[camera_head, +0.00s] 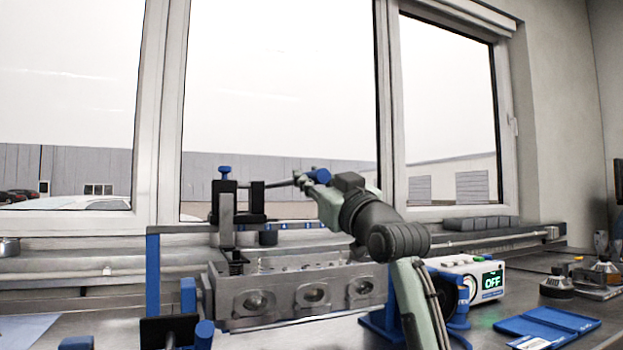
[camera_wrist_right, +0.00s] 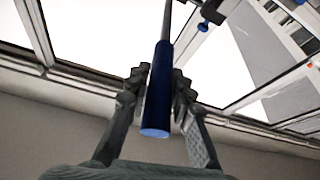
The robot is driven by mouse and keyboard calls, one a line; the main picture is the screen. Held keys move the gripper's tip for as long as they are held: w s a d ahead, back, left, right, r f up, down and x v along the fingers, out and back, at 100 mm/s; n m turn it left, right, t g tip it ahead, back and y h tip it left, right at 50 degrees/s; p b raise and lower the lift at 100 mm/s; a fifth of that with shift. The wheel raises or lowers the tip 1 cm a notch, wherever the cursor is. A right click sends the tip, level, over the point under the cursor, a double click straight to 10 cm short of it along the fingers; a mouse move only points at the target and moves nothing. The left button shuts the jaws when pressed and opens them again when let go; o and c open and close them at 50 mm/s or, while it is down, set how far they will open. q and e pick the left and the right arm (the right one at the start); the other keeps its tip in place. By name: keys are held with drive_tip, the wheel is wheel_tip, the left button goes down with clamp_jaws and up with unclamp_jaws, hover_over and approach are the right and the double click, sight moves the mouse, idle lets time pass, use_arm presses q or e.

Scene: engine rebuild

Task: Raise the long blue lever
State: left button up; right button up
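The long lever is a thin metal rod with a blue handle (camera_head: 319,176). In the head view it runs from the dark clamp-like tool (camera_head: 224,205) above the engine head, rising slightly to the right. In the right wrist view the blue handle (camera_wrist_right: 158,95) passes between the two fingers of my right gripper (camera_wrist_right: 160,88). In the head view my right wrist partly hides the fingers. My left gripper is not in view.
The grey engine head (camera_head: 300,290) is below the lever on the bench, with blue stand posts (camera_head: 153,275) at left. At right are a white box reading OFF (camera_head: 480,281) and a blue case (camera_head: 548,322). The space above the lever, before the windows, looks clear.

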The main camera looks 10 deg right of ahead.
clamp_jaws()
drive_tip(key=shift+r, duration=0.4)
drive_tip(key=r+g, duration=0.1)
drive_tip(key=r, duration=0.1)
drive_tip(key=r+h, duration=0.1)
drive_tip(key=r, duration=0.2)
drive_tip(key=w+r+g, duration=0.1)
drive_tip(key=r, duration=0.1)
drive_tip(key=shift+a+r+g+h, duration=0.15)
drive_tip(key=shift+r+g+h, duration=0.15)
drive_tip(key=shift+r, duration=0.05)
drive_tip(key=w+a+r+g+h, duration=0.1)
drive_tip(key=w+r+g, duration=0.3)
drive_tip(key=r, duration=0.4)
drive_tip(key=shift+w+a+m, duration=0.25)
drive_tip(key=shift+a+m, duration=0.05)
